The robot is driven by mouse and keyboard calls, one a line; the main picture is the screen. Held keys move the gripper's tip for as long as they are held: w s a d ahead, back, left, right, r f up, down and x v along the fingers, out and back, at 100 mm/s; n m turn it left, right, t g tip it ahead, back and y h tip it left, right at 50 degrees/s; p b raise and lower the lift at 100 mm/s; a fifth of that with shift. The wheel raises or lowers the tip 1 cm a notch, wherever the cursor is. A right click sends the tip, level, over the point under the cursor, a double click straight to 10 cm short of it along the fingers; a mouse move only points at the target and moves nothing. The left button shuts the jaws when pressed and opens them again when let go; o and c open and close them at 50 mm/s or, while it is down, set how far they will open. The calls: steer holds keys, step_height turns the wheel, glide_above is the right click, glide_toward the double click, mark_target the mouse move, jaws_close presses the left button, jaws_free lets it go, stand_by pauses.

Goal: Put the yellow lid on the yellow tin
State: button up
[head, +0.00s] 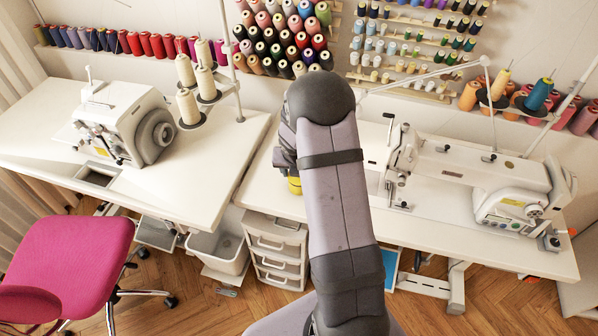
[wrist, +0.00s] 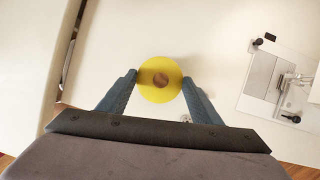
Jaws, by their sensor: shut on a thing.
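The yellow lid (wrist: 148,88) is a round disc with a brown knob at its centre, seen from above in the wrist view. My gripper (wrist: 160,84) is shut on it, with one blue-grey finger at each side. In the head view a small yellow piece (head: 295,186) shows beside my arm, over the left part of the right-hand table. My arm hides most of it, so I cannot tell how much is lid and how much is tin. The yellow tin cannot be made out separately in the wrist view, and any tin under the lid is hidden.
The white table (head: 258,196) is clear around the yellow piece. A white sewing machine (head: 470,172) stands to the right, and another machine (head: 125,120) is on the left table. Thread cones (head: 187,105) on a stand rise between them. A pink chair (head: 75,255) is at lower left.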

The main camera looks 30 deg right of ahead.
steer(key=shift+f+b, duration=0.45)
steer(key=shift+f, duration=0.15)
steer(key=o, duration=0.7)
steer(key=shift+o, duration=0.2)
steer(key=p+v, duration=0.7)
steer(key=v, duration=0.4)
stand_by(0.4)
stand_by(0.7)
